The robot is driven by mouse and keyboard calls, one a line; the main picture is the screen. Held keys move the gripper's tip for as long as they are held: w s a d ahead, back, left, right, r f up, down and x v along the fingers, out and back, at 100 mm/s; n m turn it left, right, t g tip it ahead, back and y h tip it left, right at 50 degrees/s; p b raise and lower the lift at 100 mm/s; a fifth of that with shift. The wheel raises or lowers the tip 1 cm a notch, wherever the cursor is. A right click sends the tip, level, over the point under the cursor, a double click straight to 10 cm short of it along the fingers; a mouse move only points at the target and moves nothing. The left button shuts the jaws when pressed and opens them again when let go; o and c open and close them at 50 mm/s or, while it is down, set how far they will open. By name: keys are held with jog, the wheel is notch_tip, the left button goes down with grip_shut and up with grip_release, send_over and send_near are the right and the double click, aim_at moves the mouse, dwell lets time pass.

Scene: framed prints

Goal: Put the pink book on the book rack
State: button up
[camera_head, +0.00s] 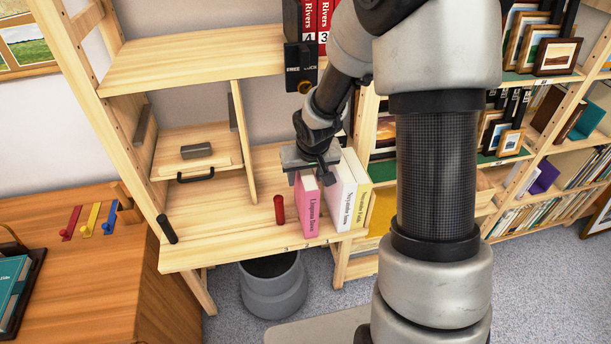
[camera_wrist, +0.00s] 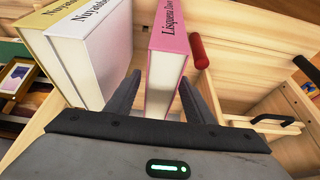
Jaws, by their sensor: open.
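The pink book (camera_head: 308,206) stands upright near the front edge of the lower wooden shelf (camera_head: 228,245), left of a white book (camera_head: 340,196) and a yellow book (camera_head: 357,188). My gripper (camera_head: 312,168) is at the top of the pink book. In the wrist view my open gripper (camera_wrist: 160,80) has one finger on each side of the pink book (camera_wrist: 169,50). One finger lies in the gap between it and the white book (camera_wrist: 92,48). I cannot tell whether either finger touches the pink cover.
A red cylinder (camera_head: 279,209) stands just left of the pink book. A black cylinder (camera_head: 167,228) is at the shelf's left. Red volumes (camera_head: 316,20) stand on the upper shelf. A grey bin (camera_head: 273,287) is below. The shelf's left front is largely clear.

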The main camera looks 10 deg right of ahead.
jog(key=p+v, duration=0.2)
jog(key=v, duration=0.9)
jog(key=shift+s+r, duration=0.2)
jog(key=shift+r, duration=0.05)
